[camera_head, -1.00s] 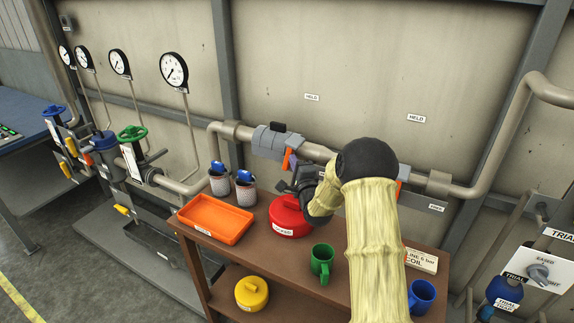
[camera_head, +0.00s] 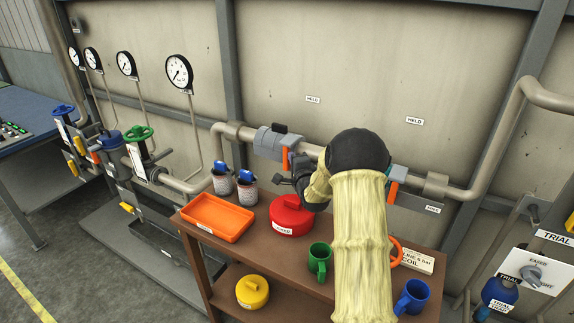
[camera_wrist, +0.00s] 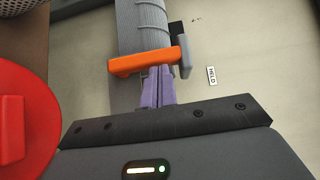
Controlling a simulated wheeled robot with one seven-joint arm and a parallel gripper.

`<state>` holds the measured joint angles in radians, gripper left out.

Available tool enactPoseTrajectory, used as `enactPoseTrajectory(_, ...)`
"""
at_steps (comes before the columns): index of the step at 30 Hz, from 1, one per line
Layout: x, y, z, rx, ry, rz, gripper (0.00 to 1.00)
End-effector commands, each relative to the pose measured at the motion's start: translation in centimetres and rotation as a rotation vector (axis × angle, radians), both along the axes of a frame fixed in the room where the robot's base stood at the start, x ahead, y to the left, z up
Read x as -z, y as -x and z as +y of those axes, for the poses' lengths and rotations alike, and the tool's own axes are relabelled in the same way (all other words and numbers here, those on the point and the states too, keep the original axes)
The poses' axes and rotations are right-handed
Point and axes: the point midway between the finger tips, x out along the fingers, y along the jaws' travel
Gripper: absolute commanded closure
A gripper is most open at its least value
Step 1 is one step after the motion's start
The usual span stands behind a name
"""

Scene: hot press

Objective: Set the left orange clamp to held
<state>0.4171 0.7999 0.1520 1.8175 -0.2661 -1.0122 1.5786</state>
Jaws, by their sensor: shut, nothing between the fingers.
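The left orange clamp lever (camera_head: 285,158) hangs at the front of a grey clamp body (camera_head: 268,141) on the wall pipe. In the wrist view the orange lever (camera_wrist: 143,62) lies across the picture beside the ribbed grey body (camera_wrist: 140,25). My gripper (camera_wrist: 161,72) is shut and empty, its purple fingers together at the lever's near edge. I cannot tell whether they touch it. In the head view my gripper (camera_head: 294,161) is just right of the lever, partly hidden by my arm. A HELD label (camera_head: 313,99) is on the wall above; it also shows in the wrist view (camera_wrist: 212,75).
Below is a brown table (camera_head: 262,250) with an orange tray (camera_head: 218,217), a red lidded pot (camera_head: 291,215), a green mug (camera_head: 319,262) and a blue mug (camera_head: 412,297). A second orange lever (camera_head: 393,190) is right of my arm.

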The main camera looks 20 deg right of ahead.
Motion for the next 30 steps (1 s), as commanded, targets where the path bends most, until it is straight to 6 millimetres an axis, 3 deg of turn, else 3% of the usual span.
enactPoseTrajectory(17, 0.1, 0.6, -0.8, 0.001, 0.003, 0.002, 1.00)
enactPoseTrajectory(23, 0.2, 2.2, -2.3, -0.007, 0.003, 0.002, 1.00)
enactPoseTrajectory(30, 0.2, 6.2, -1.4, -0.013, 0.001, 0.003, 1.00)
